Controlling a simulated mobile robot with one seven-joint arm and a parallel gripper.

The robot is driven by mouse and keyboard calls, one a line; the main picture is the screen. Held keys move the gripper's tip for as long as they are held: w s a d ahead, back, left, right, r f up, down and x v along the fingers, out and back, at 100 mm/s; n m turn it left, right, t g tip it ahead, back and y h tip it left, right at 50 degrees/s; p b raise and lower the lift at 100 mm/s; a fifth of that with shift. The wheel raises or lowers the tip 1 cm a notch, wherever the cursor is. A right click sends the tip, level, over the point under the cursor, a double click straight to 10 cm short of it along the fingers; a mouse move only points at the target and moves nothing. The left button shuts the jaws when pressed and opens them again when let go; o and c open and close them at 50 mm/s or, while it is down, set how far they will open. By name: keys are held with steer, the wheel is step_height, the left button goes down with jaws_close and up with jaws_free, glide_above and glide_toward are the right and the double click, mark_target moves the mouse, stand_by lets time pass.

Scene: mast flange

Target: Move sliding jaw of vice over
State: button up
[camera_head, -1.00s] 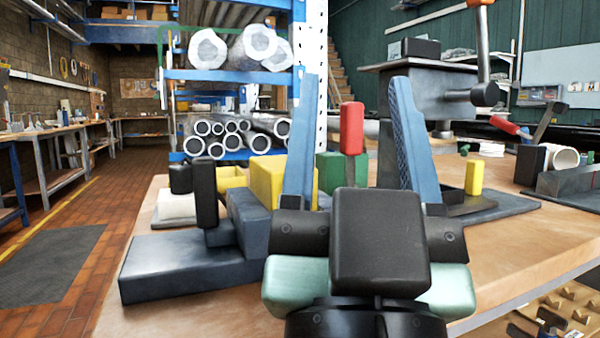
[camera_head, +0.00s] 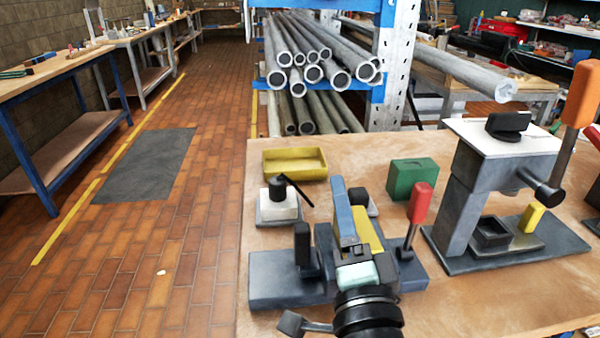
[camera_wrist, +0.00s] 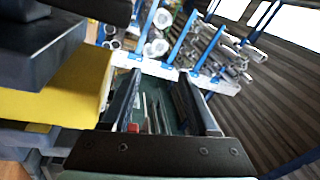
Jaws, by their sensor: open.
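The vice has a dark grey base (camera_head: 272,287) on the workbench in the head view. A yellow block (camera_head: 369,236) stands beside the jaw, partly hidden by my gripper. A lever with a red handle (camera_head: 420,203) rises at the right end. My gripper (camera_head: 345,192) is above the vice, blue fingers pointing up and away. In the wrist view my gripper (camera_wrist: 160,95) is open, with no object held between its fingers; yellow (camera_wrist: 65,88) and dark grey surfaces lie outside the left finger.
A yellow tray (camera_head: 295,163), a white block (camera_head: 278,208) with a black top and a green block (camera_head: 413,178) stand behind the vice. A press (camera_head: 468,185) with an orange handle (camera_head: 580,93) stands at right. Pipe racks rise behind; the tiled floor left is open.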

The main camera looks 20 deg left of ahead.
steer(key=a+r+m+g+p, duration=0.1)
steer(key=m+p, duration=0.1)
steer(key=p, duration=0.2)
steer(key=m+g+p, duration=0.1)
steer(key=m+p, duration=1.4)
steer(key=m, duration=0.4)
glide_toward(301, 225)
steer(key=x, duration=0.8)
steer(key=f+x, duration=0.1)
steer(key=x, duration=0.3)
steer(key=shift+w+a, duration=0.2)
steer(key=shift+w, duration=0.2)
steer(key=shift+c, duration=0.3)
jaws_close()
